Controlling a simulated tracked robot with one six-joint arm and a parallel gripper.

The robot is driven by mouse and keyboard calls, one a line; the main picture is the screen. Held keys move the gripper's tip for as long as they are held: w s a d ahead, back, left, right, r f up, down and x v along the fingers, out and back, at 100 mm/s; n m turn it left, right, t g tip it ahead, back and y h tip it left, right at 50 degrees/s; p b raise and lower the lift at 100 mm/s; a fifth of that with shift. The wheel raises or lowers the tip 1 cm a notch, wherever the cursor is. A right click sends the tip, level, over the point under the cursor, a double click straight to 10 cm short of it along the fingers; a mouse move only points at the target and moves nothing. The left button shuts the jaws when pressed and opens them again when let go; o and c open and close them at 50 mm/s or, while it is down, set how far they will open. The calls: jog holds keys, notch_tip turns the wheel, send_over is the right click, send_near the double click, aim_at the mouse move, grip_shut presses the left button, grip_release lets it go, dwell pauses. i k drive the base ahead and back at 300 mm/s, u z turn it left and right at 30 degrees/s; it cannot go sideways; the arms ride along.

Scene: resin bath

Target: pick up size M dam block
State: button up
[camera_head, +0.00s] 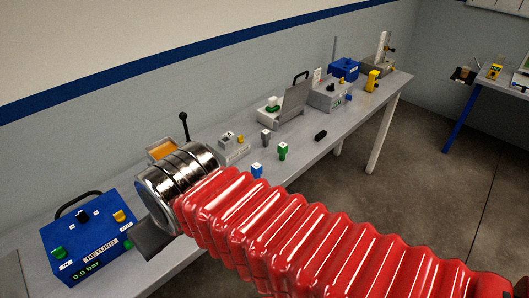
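Three small blocks stand upright on the long grey bench: a grey block (265,137), a green block (282,151) and a blue block (257,171). Each has a pale mark on top, too small to read, so I cannot tell which is size M. My arm, a red bellows sleeve ending in a shiny metal wrist, crosses the foreground and covers part of the bench front. My gripper (153,238) is at the lower left, left of and apart from the blocks. Only a dark grey part of it shows beside the blue box, so its opening is hidden.
A blue box (87,238) marked RETURN, reading 0.0 bar, stands at the left. An orange tray (163,148) and a grey box (234,149) are behind my wrist. A black piece (320,135) lies right of the blocks. An open-lidded device (292,105) stands behind.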

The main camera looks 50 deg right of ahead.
aim_at(283, 148)
jog(key=u, duration=0.65)
jog(key=k, duration=1.1)
jog(key=z, duration=0.8)
jog(key=i, duration=1)
jog(key=z, duration=0.1)
